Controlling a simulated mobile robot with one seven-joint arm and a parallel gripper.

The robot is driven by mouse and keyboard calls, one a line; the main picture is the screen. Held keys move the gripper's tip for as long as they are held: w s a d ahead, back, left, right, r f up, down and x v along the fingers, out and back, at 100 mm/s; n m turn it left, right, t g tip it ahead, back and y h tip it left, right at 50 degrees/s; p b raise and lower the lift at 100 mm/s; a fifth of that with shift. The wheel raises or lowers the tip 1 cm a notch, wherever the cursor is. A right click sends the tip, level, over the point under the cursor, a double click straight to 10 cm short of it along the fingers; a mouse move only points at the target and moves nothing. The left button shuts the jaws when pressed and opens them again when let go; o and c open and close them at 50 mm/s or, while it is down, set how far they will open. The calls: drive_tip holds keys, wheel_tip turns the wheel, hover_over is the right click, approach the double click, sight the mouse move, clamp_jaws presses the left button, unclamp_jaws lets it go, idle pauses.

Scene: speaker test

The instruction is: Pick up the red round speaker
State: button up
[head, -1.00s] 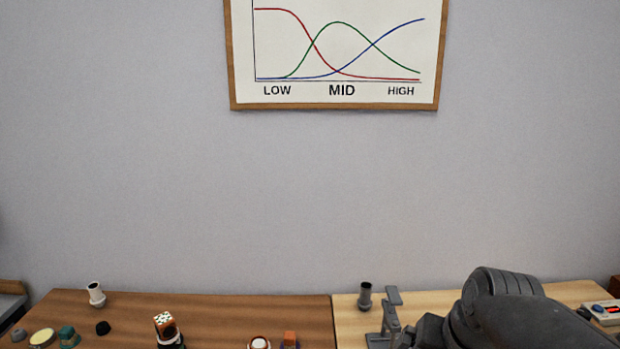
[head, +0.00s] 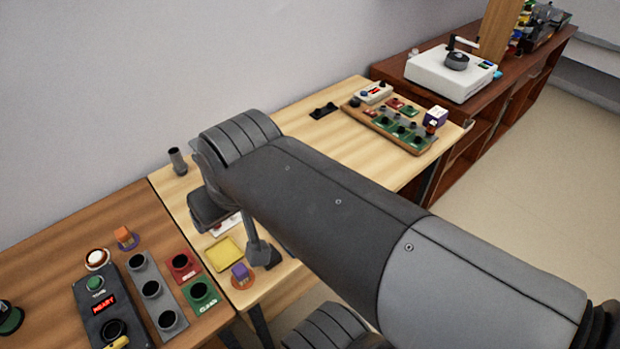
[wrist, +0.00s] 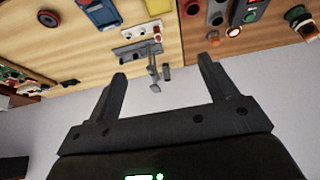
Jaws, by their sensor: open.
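A small round thing with a red rim and dark centre (wrist: 47,17) lies on the light wood table at the upper left of the wrist view. It may be the red round speaker, but it is too small to be sure. I cannot make it out in the head view, where my arm covers much of that table. My gripper (wrist: 160,72) is open, with nothing between its fingers. In the wrist view, its fingers point toward the tables, apart from the round thing. The gripper itself is not clear in the head view.
The light table holds a grey stand (wrist: 154,68), a yellow pad (head: 225,254) and a wooden tray of small parts (head: 388,128). The brown table holds a black control box (head: 105,305) and red and green blocks. A white turntable-like device (head: 450,75) stands on the far cabinet.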

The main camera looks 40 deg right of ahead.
drive_tip(key=w+d+f+m+g, duration=0.2)
drive_tip(key=w+d+f, duration=0.25)
drive_tip(key=d, duration=0.45)
drive_tip(key=w+d+f+m+g, duration=0.25)
drive_tip(key=w+d+f, duration=0.2)
drive_tip(key=d, duration=0.45)
drive_tip(key=d+f+m, duration=0.1)
drive_tip(key=d+f, duration=0.3)
drive_tip(key=s+d+f+m, duration=0.1)
drive_tip(key=d+f, duration=0.4)
drive_tip(key=s+d+f+m+g, duration=0.1)
drive_tip(key=d+f, duration=0.4)
drive_tip(key=shift+d+f, duration=0.2)
drive_tip(key=shift+d, duration=0.05)
drive_tip(key=shift+s+f, duration=0.15)
drive_tip(key=shift+f, duration=1.4)
drive_tip(key=shift+s+f, duration=0.1)
drive_tip(key=shift+f, duration=1.45)
drive_tip(key=c, duration=1.1)
drive_tip(key=shift+r, duration=0.1)
drive_tip(key=shift+c, duration=0.2)
